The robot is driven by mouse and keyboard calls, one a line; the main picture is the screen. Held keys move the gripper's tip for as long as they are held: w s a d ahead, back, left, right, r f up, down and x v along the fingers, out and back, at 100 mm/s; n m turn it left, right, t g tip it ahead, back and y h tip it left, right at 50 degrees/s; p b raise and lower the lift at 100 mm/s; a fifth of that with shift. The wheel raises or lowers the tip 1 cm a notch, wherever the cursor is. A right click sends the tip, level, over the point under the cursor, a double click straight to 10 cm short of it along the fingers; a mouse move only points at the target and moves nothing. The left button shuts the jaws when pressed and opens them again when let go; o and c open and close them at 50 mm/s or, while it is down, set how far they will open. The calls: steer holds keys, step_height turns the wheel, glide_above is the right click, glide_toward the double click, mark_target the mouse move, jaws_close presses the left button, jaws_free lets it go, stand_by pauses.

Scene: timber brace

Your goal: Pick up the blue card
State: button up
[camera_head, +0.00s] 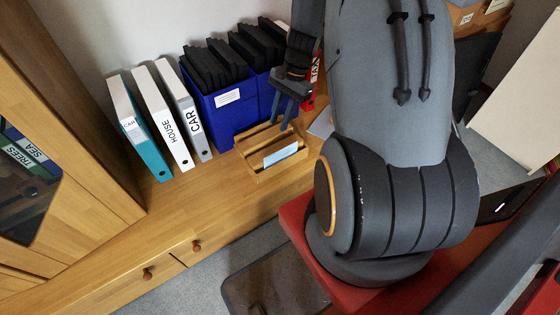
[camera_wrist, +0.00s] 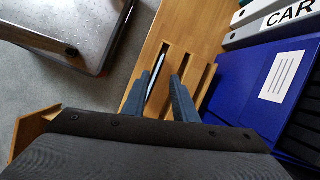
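The pale blue card (camera_head: 281,155) stands in the front slot of a small wooden slotted holder (camera_head: 262,177) on the wooden cabinet top. In the wrist view the card (camera_wrist: 157,66) shows as a thin pale edge in a slot of the holder (camera_wrist: 191,57). My gripper (camera_head: 283,116) is above the back of the holder in the head view, fingers pointing down. The gripper holds nothing. I cannot tell its exact height above the card.
A blue box (camera_head: 225,112) of black folders stands just behind the holder. White, grey and teal binders (camera_head: 170,110) stand to its left. A red item (camera_head: 312,85) is close to the gripper's right. The cabinet top (camera_head: 200,200) is clear at front left.

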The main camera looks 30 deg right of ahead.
mark_target(282, 150)
steer(key=f+m, duration=0.1)
steer(key=f, duration=0.3)
steer(key=d+f+m, duration=0.1)
steer(key=f, duration=0.4)
steer(key=f+m+b, duration=0.1)
steer(key=f, duration=0.3)
steer(key=shift+s+d+f+y, duration=0.1)
steer(key=shift+d+f+y, duration=0.05)
steer(key=shift+f+y, duration=0.25)
steer(key=shift+f, duration=0.3)
steer(key=shift+f, duration=0.25)
steer(key=shift+c, duration=0.2)
jaws_close()
